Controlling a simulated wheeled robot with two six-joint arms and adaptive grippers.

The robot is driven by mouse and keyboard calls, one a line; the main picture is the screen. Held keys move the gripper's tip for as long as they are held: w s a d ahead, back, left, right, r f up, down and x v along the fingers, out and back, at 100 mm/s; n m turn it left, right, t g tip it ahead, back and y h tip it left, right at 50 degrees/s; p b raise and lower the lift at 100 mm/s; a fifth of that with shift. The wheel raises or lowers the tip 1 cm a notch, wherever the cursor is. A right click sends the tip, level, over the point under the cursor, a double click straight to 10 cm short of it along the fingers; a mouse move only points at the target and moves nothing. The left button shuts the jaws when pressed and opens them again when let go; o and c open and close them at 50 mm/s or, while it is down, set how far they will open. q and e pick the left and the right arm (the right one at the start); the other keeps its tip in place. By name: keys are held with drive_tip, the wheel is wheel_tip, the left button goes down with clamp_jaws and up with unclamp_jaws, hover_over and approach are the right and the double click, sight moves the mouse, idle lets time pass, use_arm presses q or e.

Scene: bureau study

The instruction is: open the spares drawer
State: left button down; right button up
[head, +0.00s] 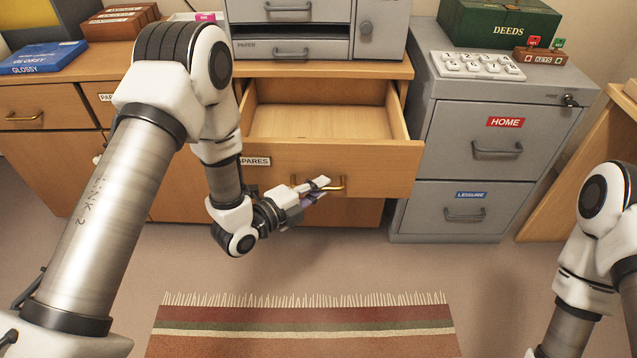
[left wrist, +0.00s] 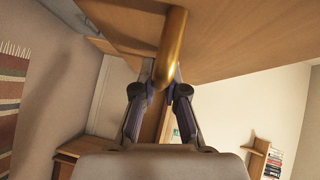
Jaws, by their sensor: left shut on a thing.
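The spares drawer (head: 285,157) is wooden and stands pulled out from the bureau, and its inside looks empty. Its front carries a label reading SPARES, partly covered by my left arm. Its brass handle (head: 334,187) is on the front face. My left gripper (head: 322,186) is at that handle. In the left wrist view the two fingers of my left gripper (left wrist: 163,82) are closed on the brass handle (left wrist: 172,42). The right arm shows at the right edge of the head view, but its gripper is out of the picture.
A grey filing cabinet (head: 427,185) with HOME and LEISURE drawers stands right of the open drawer. A grey unit (head: 290,48) stands on the bureau above it. A striped rug (head: 300,335) lies on the floor in front, with clear floor between.

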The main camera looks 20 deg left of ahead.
use_arm(q)
drive_tip(key=shift+s, duration=0.1)
drive_tip(key=c, duration=1.2)
unclamp_jaws()
drive_tip(key=v, duration=1.2)
drive_tip(key=shift+d+f, duration=0.1)
drive_tip(key=shift+f, duration=0.05)
